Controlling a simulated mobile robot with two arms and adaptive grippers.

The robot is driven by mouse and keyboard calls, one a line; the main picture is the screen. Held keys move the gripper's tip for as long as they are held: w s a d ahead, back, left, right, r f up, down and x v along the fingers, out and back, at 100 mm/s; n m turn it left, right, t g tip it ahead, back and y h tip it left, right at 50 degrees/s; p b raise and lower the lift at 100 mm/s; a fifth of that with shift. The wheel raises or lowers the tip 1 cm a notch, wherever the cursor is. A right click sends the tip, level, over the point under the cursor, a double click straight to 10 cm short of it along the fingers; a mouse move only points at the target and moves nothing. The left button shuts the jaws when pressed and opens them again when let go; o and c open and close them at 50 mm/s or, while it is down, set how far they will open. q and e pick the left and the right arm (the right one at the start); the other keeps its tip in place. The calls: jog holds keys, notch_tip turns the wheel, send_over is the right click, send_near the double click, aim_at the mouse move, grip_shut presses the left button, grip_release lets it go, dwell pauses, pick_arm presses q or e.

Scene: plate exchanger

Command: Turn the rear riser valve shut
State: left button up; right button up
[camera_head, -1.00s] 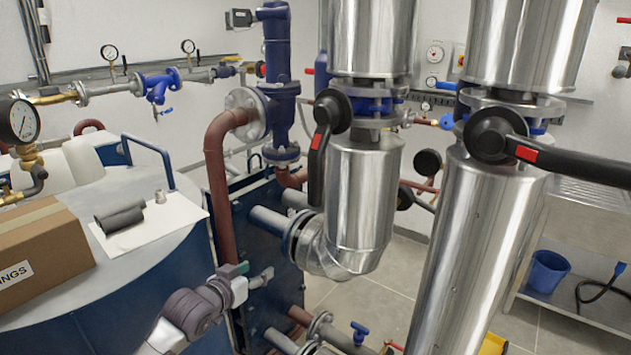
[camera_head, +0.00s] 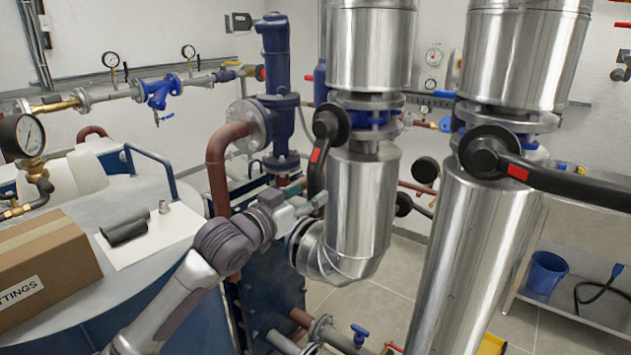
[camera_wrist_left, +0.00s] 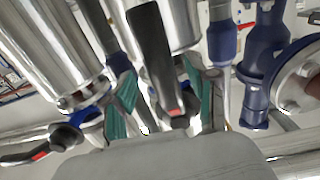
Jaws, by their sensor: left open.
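The rear riser valve is on the left silver riser; its black lever (camera_head: 318,158) with a red mark hangs down from a round black hub (camera_head: 331,119), along the pipe. My left gripper (camera_head: 311,200) is open at the lower part of this lever. In the left wrist view the black lever (camera_wrist_left: 155,55) lies between the two green-padded fingers of the gripper (camera_wrist_left: 165,98), with a gap seen on both sides. The gripper's own body hides part of the hub there. I cannot tell whether a finger touches the lever.
The front riser (camera_head: 470,235) stands to the right; its valve's black lever (camera_head: 570,182) points right, across the pipe. A brown-red pipe (camera_head: 217,165) and a blue pump-like body (camera_head: 278,80) stand close left. A cardboard box (camera_head: 45,270) sits on the tank.

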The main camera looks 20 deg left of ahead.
aim_at(311, 192)
pick_arm(q)
jog(key=shift+p+x, duration=0.35)
jog(key=shift+x, duration=1.3)
grip_shut()
